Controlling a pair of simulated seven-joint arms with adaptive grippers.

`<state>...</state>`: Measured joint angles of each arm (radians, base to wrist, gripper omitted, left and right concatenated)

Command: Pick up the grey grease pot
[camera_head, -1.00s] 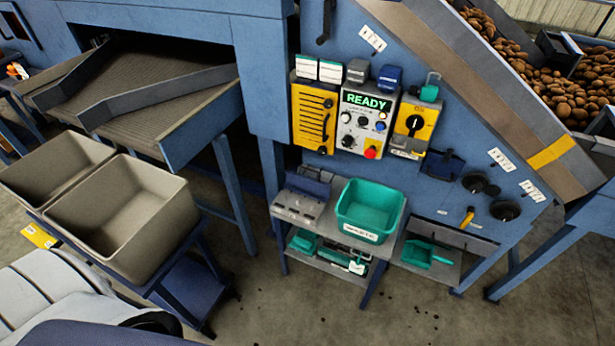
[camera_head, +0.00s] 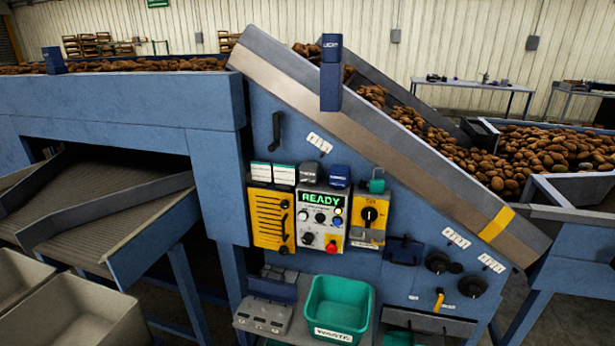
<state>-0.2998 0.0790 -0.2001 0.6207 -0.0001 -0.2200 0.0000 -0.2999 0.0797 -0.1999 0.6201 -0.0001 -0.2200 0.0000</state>
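A small grey pot-like item (camera_head: 310,172) stands on top of the control panel (camera_head: 321,219), between a white-and-green box (camera_head: 284,175) and a dark blue item (camera_head: 339,176). It is the only small grey thing up there, but it is too small for me to be sure that it is the grease pot. Nothing touches it from above. Neither of my grippers shows in the head view.
A green padlock-like item (camera_head: 377,185) sits above the yellow switch box (camera_head: 369,217). Below the panel are a green waste bin (camera_head: 337,308) and a grey shelf (camera_head: 262,317). The sloping conveyor side (camera_head: 400,150) rises behind. Grey crates (camera_head: 70,312) stand at left.

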